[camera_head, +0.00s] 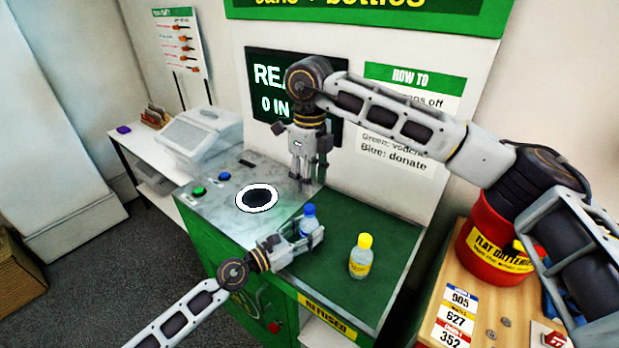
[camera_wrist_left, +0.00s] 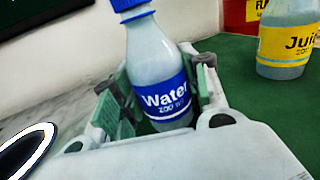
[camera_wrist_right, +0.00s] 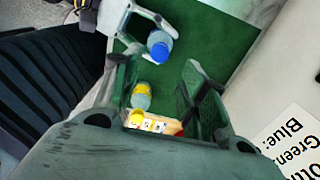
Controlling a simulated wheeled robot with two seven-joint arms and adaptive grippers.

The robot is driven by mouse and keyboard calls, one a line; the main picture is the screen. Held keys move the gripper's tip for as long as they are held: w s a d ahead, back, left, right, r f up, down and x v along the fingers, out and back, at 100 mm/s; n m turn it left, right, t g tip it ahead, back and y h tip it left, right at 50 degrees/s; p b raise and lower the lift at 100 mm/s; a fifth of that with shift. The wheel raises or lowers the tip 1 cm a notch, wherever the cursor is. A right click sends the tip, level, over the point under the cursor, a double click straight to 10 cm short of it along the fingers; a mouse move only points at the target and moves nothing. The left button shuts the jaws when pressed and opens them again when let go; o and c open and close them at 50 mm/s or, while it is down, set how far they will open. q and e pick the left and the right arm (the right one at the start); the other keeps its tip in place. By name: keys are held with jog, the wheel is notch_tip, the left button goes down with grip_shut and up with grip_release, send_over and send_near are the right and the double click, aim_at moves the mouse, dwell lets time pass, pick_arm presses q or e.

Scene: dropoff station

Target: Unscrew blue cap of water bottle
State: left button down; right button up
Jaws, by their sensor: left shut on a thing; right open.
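The water bottle (camera_head: 307,224) stands upright on the green mat near its left edge, with its blue cap (camera_head: 309,210) on top. My left gripper (camera_head: 305,240) is shut around the bottle's body. In the left wrist view the bottle (camera_wrist_left: 155,75) with a blue "Water" label sits between both fingers, and its cap (camera_wrist_left: 130,4) is partly cut off by the top edge. My right gripper (camera_head: 308,180) is open and empty, pointing down above and behind the bottle. In the right wrist view the blue cap (camera_wrist_right: 160,50) shows beyond the fingers, apart from them.
A yellow-capped juice bottle (camera_head: 361,257) stands on the green mat (camera_head: 385,215) right of the water bottle. A round white-rimmed hole (camera_head: 257,198) is in the grey counter at left, near green and blue buttons. A red bucket (camera_head: 495,240) stands on the wooden table at right.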

aim_at(309, 207)
jog(key=shift+f, duration=0.15)
dwell(0.4)
jog(key=shift+f, duration=3.9)
grip_shut()
jog(key=shift+r, duration=1.2)
jog(key=shift+r, duration=1.95)
